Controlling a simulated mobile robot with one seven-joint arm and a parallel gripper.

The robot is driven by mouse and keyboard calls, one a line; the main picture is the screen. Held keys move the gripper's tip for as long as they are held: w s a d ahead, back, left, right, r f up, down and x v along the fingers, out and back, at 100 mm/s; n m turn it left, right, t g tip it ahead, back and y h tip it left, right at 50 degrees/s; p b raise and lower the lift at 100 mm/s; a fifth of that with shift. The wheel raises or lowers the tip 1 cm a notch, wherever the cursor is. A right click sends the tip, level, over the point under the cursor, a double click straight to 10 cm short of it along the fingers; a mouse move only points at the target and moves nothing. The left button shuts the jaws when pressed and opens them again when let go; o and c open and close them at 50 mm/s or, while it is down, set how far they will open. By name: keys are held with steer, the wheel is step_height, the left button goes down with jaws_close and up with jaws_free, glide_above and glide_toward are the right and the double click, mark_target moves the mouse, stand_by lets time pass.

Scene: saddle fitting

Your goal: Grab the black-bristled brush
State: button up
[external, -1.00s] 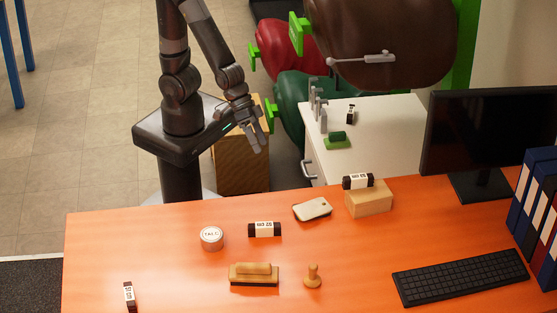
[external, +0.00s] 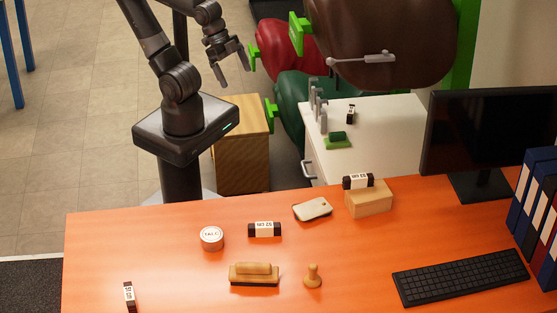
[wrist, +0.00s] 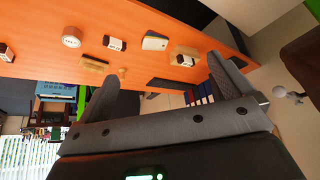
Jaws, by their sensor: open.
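The black-bristled brush (external: 254,273) has a wooden back and grip with a dark bristle strip below. It lies near the front of the orange desk (external: 130,240), and it also shows in the wrist view (wrist: 94,63). My gripper (external: 236,77) is open and empty. It is raised behind the desk, near the wooden cabinet, well apart from the brush. In the wrist view my gripper's two fingers (wrist: 168,88) are spread, with the desk beyond them.
Around the brush are a round tin (external: 212,238), a black labelled block (external: 264,229), a wooden stamp (external: 312,276) and a pale flat pad (external: 313,209). A wooden block (external: 369,199) bears another labelled piece. A green-backed brush (external: 337,140) is on the white cabinet (external: 390,135).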

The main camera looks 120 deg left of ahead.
steer(key=c, duration=0.3)
